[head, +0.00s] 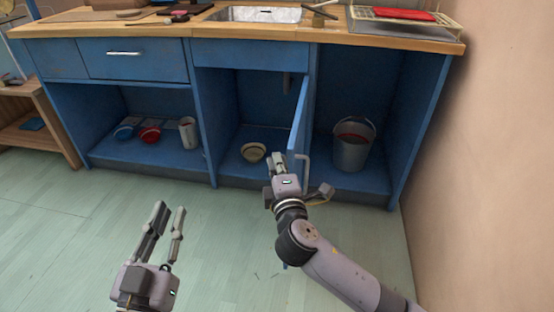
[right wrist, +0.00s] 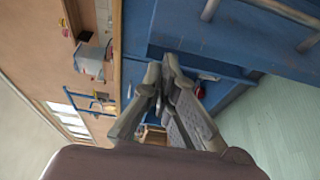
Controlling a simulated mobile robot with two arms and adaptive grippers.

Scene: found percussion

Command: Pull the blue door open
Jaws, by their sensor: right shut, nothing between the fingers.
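The blue door (head: 299,120) of the middle cabinet bay stands swung outward, seen nearly edge-on in the head view. A grey bar handle (head: 307,164) shows on its right-hand face. My right gripper (head: 279,160) is at the door's lower front edge, to the left of the handle. Its fingers are shut and empty; whether they touch the door is unclear. In the right wrist view, its fingertips (right wrist: 161,68) are close together in front of blue panelling. My left gripper (head: 169,207) is open and empty above the floor, well in front of the cabinet.
The open middle bay holds a cream bowl (head: 253,152). A metal bucket (head: 352,148) stands in the right bay. The left bay holds a red bowl (head: 150,134), a blue bowl (head: 124,132) and a grey container (head: 188,132). The floor (head: 80,235) in front is clear.

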